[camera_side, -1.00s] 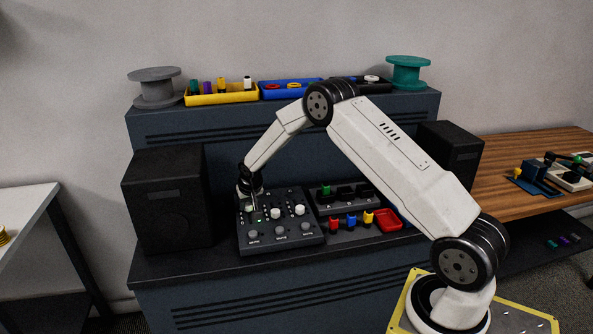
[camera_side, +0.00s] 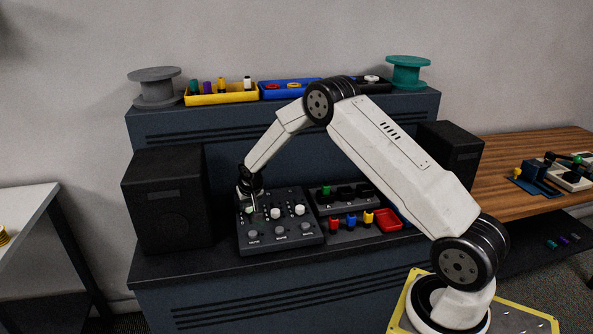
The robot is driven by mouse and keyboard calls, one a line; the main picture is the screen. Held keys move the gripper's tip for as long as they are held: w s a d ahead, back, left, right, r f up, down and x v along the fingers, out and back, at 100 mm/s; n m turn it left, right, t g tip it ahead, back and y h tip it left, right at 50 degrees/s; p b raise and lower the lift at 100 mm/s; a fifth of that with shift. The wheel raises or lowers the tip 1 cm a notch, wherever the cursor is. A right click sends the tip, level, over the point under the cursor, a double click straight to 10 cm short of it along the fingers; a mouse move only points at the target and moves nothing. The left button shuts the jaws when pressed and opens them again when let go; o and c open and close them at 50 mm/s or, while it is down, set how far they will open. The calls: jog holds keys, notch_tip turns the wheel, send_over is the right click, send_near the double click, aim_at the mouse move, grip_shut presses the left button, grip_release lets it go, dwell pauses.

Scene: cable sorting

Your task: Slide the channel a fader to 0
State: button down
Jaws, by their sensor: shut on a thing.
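The mixer panel (camera_side: 266,243) lies on the dark desk, with three white fader caps in a row and grey round buttons below them. My gripper (camera_side: 253,208) points down over the left column of the panel. It is shut on the leftmost fader cap (camera_side: 249,210), which I take to be channel A; the fingers partly hide it. The middle fader cap (camera_side: 275,213) and the right fader cap (camera_side: 299,210) stand free. The scale marks are too small to read.
A black speaker (camera_side: 166,200) stands close left of the panel. Right of it are a rack with coloured plugs (camera_side: 351,221) and a red tray (camera_side: 388,220). A shelf behind holds a yellow bin (camera_side: 221,98), a blue bin (camera_side: 290,93) and spools.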

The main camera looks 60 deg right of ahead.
aim_at(249, 220)
jog(key=shift+s+a+f, duration=0.1)
jog(key=shift+s+a, duration=1.7)
jog(key=shift+a, duration=0.05)
jog(key=shift+c, duration=1.7)
grip_release()
jog(key=shift+r, duration=0.25)
jog(key=shift+r, duration=0.2)
jog(key=v, duration=0.7)
jog(key=shift+a, duration=0.1)
